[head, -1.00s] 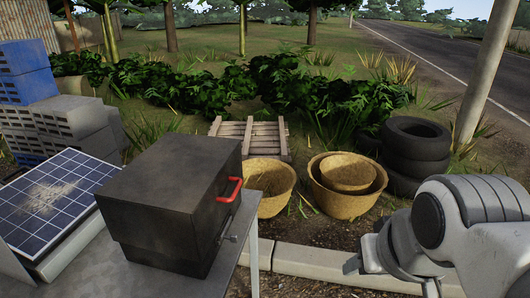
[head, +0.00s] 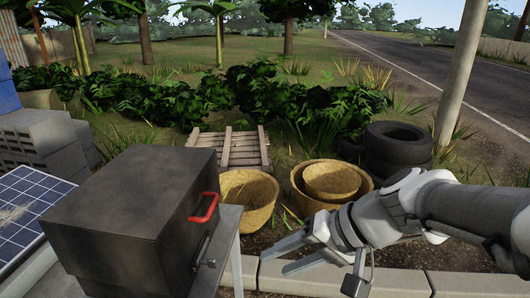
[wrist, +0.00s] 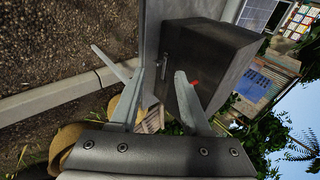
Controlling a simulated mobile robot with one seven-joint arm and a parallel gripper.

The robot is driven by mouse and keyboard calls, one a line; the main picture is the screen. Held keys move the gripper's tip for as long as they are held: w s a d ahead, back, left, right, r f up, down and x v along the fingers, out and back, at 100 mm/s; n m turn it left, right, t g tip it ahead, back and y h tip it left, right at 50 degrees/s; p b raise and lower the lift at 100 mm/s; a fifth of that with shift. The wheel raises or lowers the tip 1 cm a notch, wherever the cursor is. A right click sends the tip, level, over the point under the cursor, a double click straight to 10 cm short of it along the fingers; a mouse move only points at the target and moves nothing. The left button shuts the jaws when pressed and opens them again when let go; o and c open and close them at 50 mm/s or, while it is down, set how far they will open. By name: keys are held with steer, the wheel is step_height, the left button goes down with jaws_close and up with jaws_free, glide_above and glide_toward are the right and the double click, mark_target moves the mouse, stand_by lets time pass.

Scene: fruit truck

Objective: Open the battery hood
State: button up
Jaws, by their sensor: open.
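The battery box (head: 110,255) is a dark metal case on a grey table at the left in the head view. Its hood (head: 130,190) is down. A red handle (head: 205,207) sits on the hood's right side, with a metal latch (head: 203,250) below it. My gripper (head: 275,260) is open and empty, right of the box and apart from it, its fingers pointing left towards the latch side. In the wrist view my gripper (wrist: 160,73) faces the box (wrist: 205,55). The red handle (wrist: 196,84) shows there just beside one finger.
A solar panel (head: 22,212) lies left of the box, with grey blocks (head: 35,140) behind it. Baskets (head: 248,197), a wooden pallet (head: 230,150) and tyres (head: 398,145) stand on the ground beyond. A kerb (head: 440,283) runs below my arm.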

steer(key=w+a+f+m+t+y+b, duration=0.1)
steer(key=w+a+f+t+y+b, duration=0.2)
steer(key=w, duration=0.4)
steer(key=m+t+y+b, duration=0.2)
steer(key=y+b, duration=0.1)
glide_toward(212, 204)
steer(key=x, duration=0.3)
steer(key=b+x, duration=0.1)
steer(key=x, duration=0.6)
steer(key=shift+f+b, duration=0.3)
steer(key=shift+f, duration=0.05)
steer(key=shift+c, duration=0.2)
jaws_close()
